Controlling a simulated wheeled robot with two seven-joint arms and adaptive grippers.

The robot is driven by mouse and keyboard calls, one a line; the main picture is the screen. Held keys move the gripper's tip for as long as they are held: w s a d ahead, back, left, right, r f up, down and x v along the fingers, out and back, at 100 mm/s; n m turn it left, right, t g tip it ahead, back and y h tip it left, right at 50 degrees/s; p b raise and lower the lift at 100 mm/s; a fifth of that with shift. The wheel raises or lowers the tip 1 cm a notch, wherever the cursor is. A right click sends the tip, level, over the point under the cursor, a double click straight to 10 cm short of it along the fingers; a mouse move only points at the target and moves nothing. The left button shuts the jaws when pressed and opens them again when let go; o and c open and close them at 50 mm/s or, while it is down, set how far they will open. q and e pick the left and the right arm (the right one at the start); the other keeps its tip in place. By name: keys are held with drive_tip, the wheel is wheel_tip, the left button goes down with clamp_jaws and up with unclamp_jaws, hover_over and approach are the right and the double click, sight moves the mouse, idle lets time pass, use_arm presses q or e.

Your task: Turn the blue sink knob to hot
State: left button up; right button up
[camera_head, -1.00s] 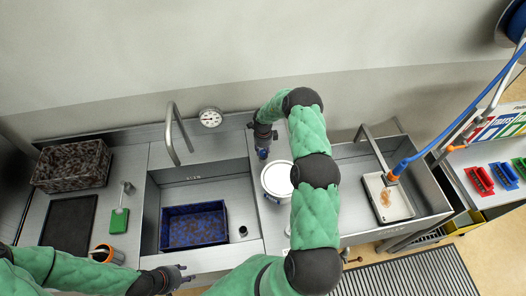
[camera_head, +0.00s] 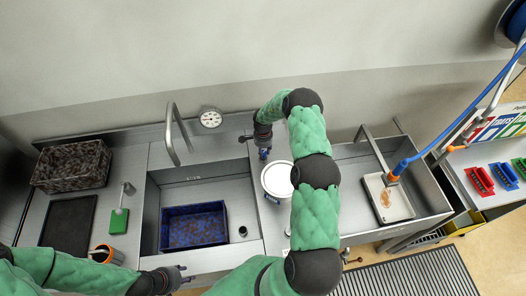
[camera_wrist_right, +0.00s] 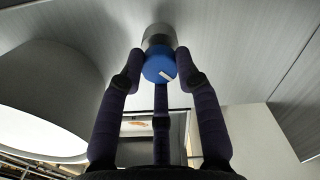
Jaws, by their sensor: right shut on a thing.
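The blue sink knob (camera_wrist_right: 160,64) has a white mark on its face and sits on a grey round base. In the right wrist view my right gripper's (camera_wrist_right: 160,76) dark fingers close around the knob, touching its sides. In the head view the right gripper (camera_head: 263,148) is at the back ledge of the sink, right of the basin, and mostly hides the knob. The white mark points down and to the right in the wrist view. My left gripper (camera_head: 186,274) is empty at the front edge of the sink, its fingers apart.
A blue bin (camera_head: 194,225) stands in the sink basin, below a curved faucet (camera_head: 171,135). A round dial (camera_head: 210,117) is on the back ledge. A white-topped container (camera_head: 277,178) stands close beside my right arm. A second basin with a tray (camera_head: 390,203) is at right.

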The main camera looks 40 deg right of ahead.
drive_tip(key=n, duration=0.5)
drive_tip(key=shift+s+f+n, duration=0.1)
drive_tip(key=shift+s+n, duration=0.05)
drive_tip(key=shift+n, duration=2.15)
drive_tip(key=o, duration=1.2)
drive_tip(key=shift+w+d, duration=0.1)
drive_tip(key=shift+w, duration=0.1)
drive_tip(key=shift+c, duration=0.2)
wheel_tip(320, 180, up, 12)
